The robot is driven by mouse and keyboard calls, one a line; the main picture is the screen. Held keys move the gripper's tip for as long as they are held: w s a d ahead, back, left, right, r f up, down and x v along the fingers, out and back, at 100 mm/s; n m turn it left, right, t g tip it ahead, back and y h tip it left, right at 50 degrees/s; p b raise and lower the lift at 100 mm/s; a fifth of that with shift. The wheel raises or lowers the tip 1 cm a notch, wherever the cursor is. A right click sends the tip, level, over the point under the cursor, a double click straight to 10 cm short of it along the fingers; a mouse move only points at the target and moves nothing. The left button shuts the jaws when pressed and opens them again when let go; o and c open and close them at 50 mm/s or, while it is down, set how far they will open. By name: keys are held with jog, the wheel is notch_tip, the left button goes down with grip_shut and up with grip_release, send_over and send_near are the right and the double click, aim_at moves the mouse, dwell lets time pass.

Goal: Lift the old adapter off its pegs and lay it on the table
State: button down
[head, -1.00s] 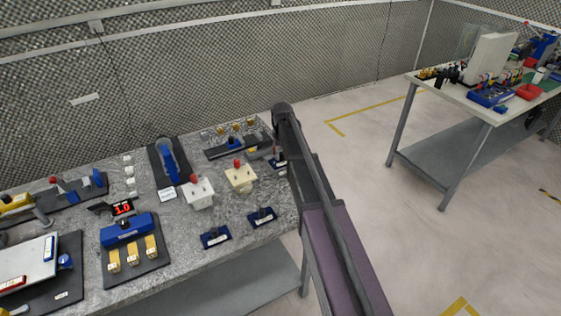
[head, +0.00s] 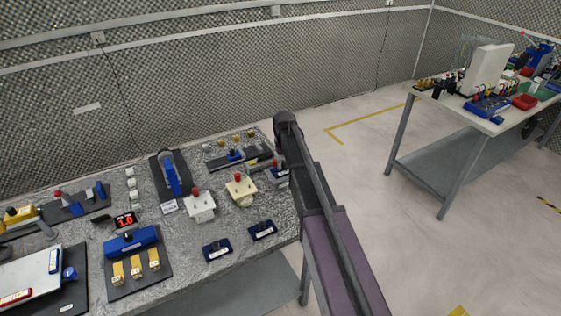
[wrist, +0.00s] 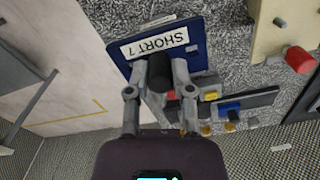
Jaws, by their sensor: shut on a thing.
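My gripper (wrist: 163,74) is shut on a black round knob or post (wrist: 160,70) in the wrist view. A dark blue plate (wrist: 201,57) with a white label reading "SHORT", upside down, lies just behind it. I cannot tell whether the knob is fixed to that plate or stands apart from it. In the head view my arm hides the gripper; part of a blue labelled block (head: 281,176) shows beside the arm at the table's right end. I cannot make out which thing is the old adapter, or its pegs.
A cream box with a red knob (head: 240,187) stands left of my arm, with a white one (head: 200,205) beside it. Two blue labelled plates (head: 217,249) (head: 262,231) lie near the grey table's (head: 188,270) front edge. Another table (head: 440,107) stands at right across clear floor.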

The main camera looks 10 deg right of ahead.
jog(key=s+d+r+p, duration=0.1)
jog(key=s+d, duration=0.3)
jog(key=s, duration=0.9)
jog(key=shift+s+r, duration=0.15)
jog(key=shift+s, duration=0.2)
jog(key=shift+a, duration=0.15)
